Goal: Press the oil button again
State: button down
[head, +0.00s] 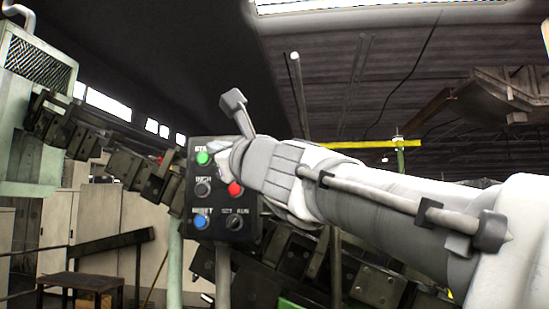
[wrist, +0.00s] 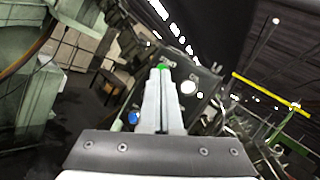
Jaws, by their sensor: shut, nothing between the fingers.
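A dark control box (head: 205,258) stands upright on a post in the head view, and its face also shows in the wrist view (wrist: 203,75). It carries a green button (head: 203,158), a red button (head: 235,189), a blue button (head: 200,222) and black knobs. I cannot read an oil label on any of them. My gripper (wrist: 160,72) is shut and empty, its fingers pointing at the box's upper part. In the wrist view the green button (wrist: 163,66) shows just past the fingertips. I cannot tell whether they touch. My gripper hides part of the box's upper right.
A dark chain-like row of machine blocks (head: 110,135) runs behind the box. A pale green machine housing (head: 32,95) stands at the left. A small dark table (head: 80,282) is at the lower left. A yellow beam (head: 365,144) crosses behind my arm.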

dwell(0.3)
jog(key=w+d+p, duration=0.1)
jog(key=w, duration=0.7)
jog(key=shift+w, duration=0.4)
jog(key=shift+w+d, duration=0.1)
dwell(1.7)
jog(key=shift+w, duration=0.3)
jog(key=shift+w+d, duration=0.15)
jog(key=shift+w, duration=0.3)
dwell(0.8)
jog(key=shift+s, duration=0.85)
jog(key=shift+s+a, duration=0.1)
jog(key=shift+a, duration=0.1)
jog(key=shift+s+a+b, duration=0.15)
jog(key=shift+s+b, duration=0.2)
jog(key=shift+s, duration=0.85)
jog(key=shift+s+a+b, duration=0.15)
jog(key=shift+s+b, duration=0.15)
jog(key=shift+s, duration=0.9)
